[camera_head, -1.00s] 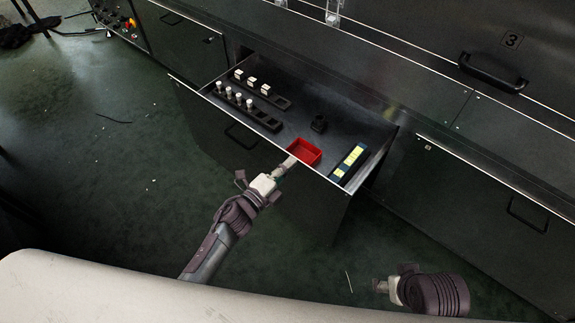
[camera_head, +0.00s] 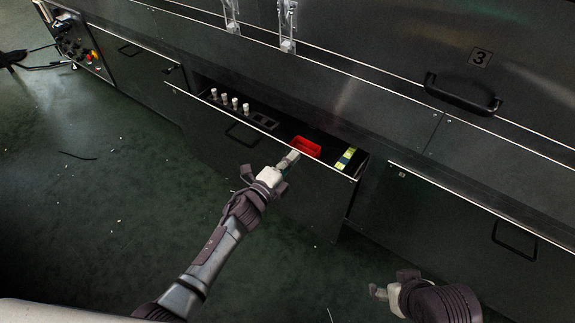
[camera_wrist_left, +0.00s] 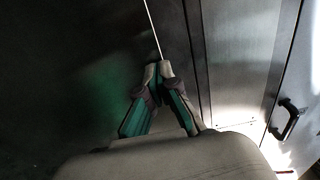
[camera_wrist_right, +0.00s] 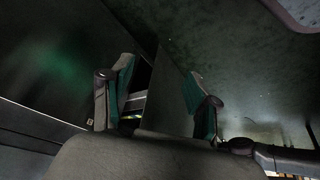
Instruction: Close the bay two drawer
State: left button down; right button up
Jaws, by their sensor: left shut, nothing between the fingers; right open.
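The bay two drawer (camera_head: 291,197) is partly out from the dark cabinet, with a gap still open behind its front. Its bright top edge and black bar handle (camera_head: 243,134) show in the head view. My left gripper (camera_head: 291,157) is shut and empty, its tips at the drawer front's top edge, right of the handle. In the left wrist view the shut fingertips (camera_wrist_left: 158,66) meet the thin bright edge. My right gripper (camera_head: 376,291) is low in front of the cabinet, away from the drawer. In the right wrist view its fingers (camera_wrist_right: 165,85) are apart and empty.
The drawer holds a red tray (camera_head: 306,146), a yellow-marked block (camera_head: 346,157) and a black rack (camera_head: 262,121) with white-topped pieces. A closed drawer front (camera_head: 470,225) with a handle is at right. A control panel (camera_head: 78,45) stands at far left. The green floor (camera_head: 90,200) is mostly clear.

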pick_arm(q)
jog(key=b+x, duration=0.3)
jog(key=x, duration=0.4)
jog(key=shift+w, duration=0.35)
pick_arm(e)
jog(key=w+a+r+t+y, duration=0.1)
jog(key=w+a+r+t, duration=0.1)
jog(key=w+r+t, duration=0.3)
jog(key=w+a+r+t+y, duration=0.1)
jog(key=w+a+r+t, duration=0.1)
jog(key=w+r+t, duration=0.3)
jog(key=shift+w+a+r+n+y, duration=0.2)
jog(key=shift+w+a+n+y, duration=0.15)
jog(key=shift+w, duration=1.5)
pick_arm(q)
jog(key=shift+d, duration=0.1)
pick_arm(e)
jog(key=shift+d+f, duration=0.1)
